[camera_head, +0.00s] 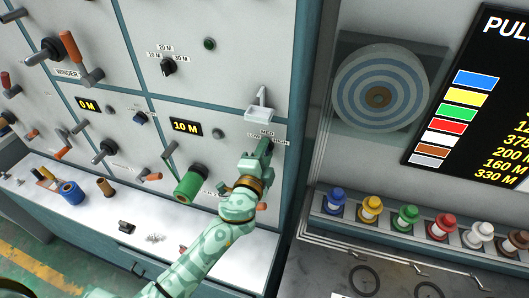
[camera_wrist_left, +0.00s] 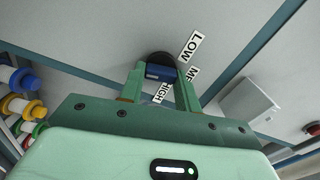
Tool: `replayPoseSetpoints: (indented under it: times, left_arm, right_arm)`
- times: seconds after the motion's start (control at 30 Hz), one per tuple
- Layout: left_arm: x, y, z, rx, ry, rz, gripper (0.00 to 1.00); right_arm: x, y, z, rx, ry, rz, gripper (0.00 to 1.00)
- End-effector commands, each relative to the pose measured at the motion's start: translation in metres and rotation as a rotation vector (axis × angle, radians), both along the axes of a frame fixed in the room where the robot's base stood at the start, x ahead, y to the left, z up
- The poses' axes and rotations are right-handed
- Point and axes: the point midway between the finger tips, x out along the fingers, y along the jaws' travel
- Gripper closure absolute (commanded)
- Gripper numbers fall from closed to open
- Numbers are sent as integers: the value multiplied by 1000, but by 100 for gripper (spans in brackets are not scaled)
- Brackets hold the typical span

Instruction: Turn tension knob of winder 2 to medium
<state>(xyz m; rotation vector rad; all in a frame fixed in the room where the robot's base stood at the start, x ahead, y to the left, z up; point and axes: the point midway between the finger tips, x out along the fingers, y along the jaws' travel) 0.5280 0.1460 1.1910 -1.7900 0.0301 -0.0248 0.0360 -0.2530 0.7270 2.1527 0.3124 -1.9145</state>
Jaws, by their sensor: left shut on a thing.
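The tension knob (camera_wrist_left: 160,72) shows in the left wrist view as a dark blue grip on a black round base, on the light panel. The labels LOW (camera_wrist_left: 191,46), MED, partly hidden by a finger, and HIGH (camera_wrist_left: 161,91) stand around it. My left gripper (camera_wrist_left: 160,80) is shut on the knob, one finger on each side. In the head view my left gripper (camera_head: 264,150) is at the panel beside the LOW, MED, HIGH labels (camera_head: 267,133) and hides the knob. I cannot tell which label the knob points to. My right gripper is not in view.
A small white bracket (camera_head: 260,108) juts out just above the labels. A green roll (camera_head: 190,183) on the panel and a 10 M display (camera_head: 186,127) are to the left. Coloured spools (camera_head: 370,208) line a shelf at the right.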

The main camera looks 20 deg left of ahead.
Motion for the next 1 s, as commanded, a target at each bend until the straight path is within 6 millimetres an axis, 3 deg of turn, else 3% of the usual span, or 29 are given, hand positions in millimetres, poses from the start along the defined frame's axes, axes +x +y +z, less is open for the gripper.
replayPoseSetpoints:
  times: [0.4,0.97,1.0]
  left_arm:
    - [0,-1,-1,192,-6,-1,90]
    - [0,-1,-2,220,-6,-1,90]
    - [0,-1,-2,220,-6,-1,59]
  right_arm:
    - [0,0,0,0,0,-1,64]
    - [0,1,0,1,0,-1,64]
    - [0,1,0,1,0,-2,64]
